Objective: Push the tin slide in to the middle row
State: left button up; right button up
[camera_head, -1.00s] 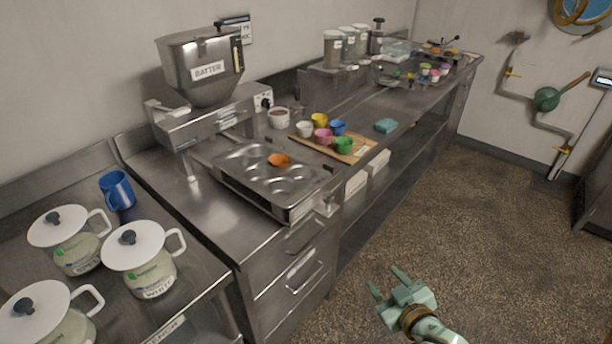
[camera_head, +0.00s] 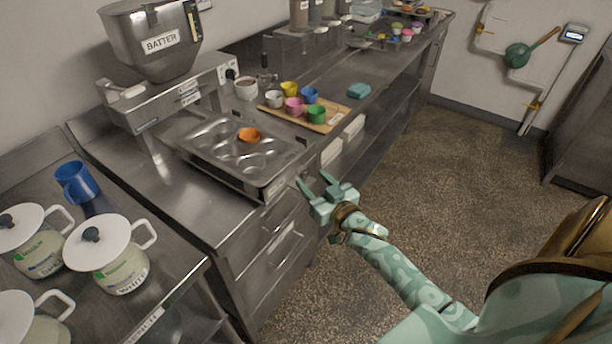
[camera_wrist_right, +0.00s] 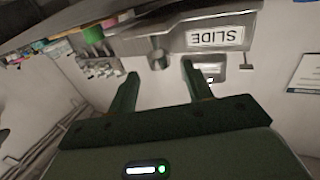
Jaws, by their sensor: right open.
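The metal muffin tin (camera_head: 208,128) sits on the tin slide under the batter hopper (camera_head: 155,45). An orange cup (camera_head: 248,135) is in a far-row cup of the tin. The slide's front face carries a white label (camera_head: 276,188), which reads SLIDE upside down in the right wrist view (camera_wrist_right: 215,37). A round metal knob (camera_wrist_right: 158,59) stands on that face beside the label. My right gripper (camera_head: 313,180) is open and empty, close in front of the slide's front end. In the wrist view its fingertips (camera_wrist_right: 160,72) point at the knob; contact cannot be told. My left gripper is out of view.
A wooden board (camera_head: 325,122) with several coloured cups lies on the counter behind the tin. Lidded white jugs (camera_head: 108,258) and a blue mug (camera_head: 77,184) stand on the left table. Drawers (camera_head: 285,245) are below the slide. The floor at right is clear.

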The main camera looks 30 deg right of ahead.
aim_at(307, 174)
jog(key=w, duration=0.2)
jog(key=shift+w+f, duration=0.1)
jog(key=shift+w, duration=0.75)
jog(key=shift+c, duration=0.3)
